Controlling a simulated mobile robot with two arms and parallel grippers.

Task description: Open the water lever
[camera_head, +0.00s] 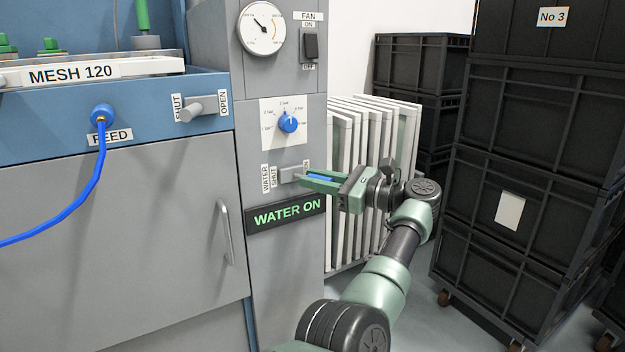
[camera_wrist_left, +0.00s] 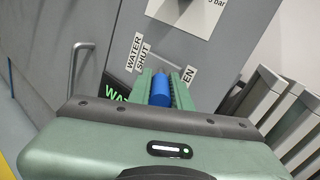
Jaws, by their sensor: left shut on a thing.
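The water lever has a grey base (camera_head: 288,174) and a blue handle (camera_head: 318,179) on the grey panel. The handle points to the right, toward the label on its open side, partly hidden by the gripper. The label WATER SHUT (camera_head: 269,177) is at its left. My left gripper (camera_head: 310,181) is shut on the blue handle. In the left wrist view the blue handle (camera_wrist_left: 161,92) sits between the two green fingers. The sign below (camera_head: 286,214) reads WATER ON in lit green letters. My right gripper is not in view.
Above the lever are a blue knob (camera_head: 288,122), a fan switch (camera_head: 311,45) and a gauge (camera_head: 262,28). White-framed panels (camera_head: 345,150) stand close behind my gripper. Black crates (camera_head: 530,210) are stacked at the right. A blue hose (camera_head: 95,185) hangs at the left.

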